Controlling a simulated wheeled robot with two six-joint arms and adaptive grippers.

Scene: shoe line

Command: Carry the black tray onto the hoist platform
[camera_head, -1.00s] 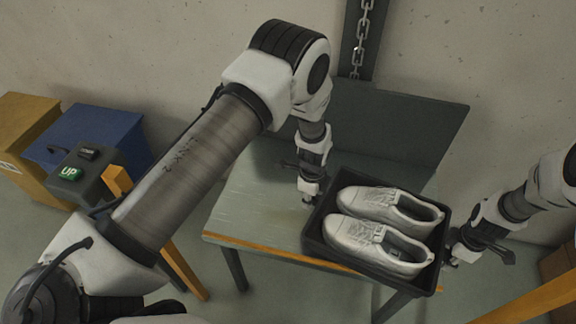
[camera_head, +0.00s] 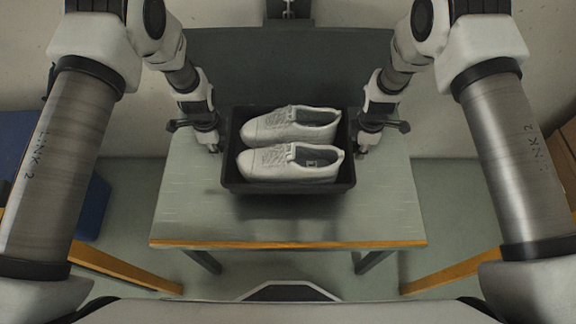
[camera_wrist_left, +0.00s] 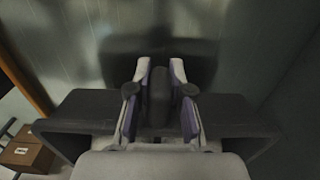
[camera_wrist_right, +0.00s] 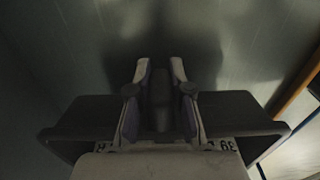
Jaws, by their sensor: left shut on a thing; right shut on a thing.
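The black tray (camera_head: 288,188) holds a pair of pale shoes (camera_head: 290,125) side by side. In the head view it is level and over the middle of the hoist platform (camera_head: 200,215), a grey-green top with an orange front edge. I cannot tell for sure whether the tray touches the platform. My left gripper (camera_head: 217,146) is shut on the tray's left side. My right gripper (camera_head: 362,146) is shut on its right side. The wrist views show the fingers closed around a dark grip on the tray wall, in the left (camera_wrist_left: 160,92) and right (camera_wrist_right: 160,92) views.
A dark upright panel (camera_head: 230,65) stands behind the platform, with the hoist mast (camera_head: 289,10) above it. Orange rails (camera_head: 125,268) flank the platform at front left and right (camera_head: 450,272). A blue box (camera_head: 92,210) is at the left. Platform surface is bare around the tray.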

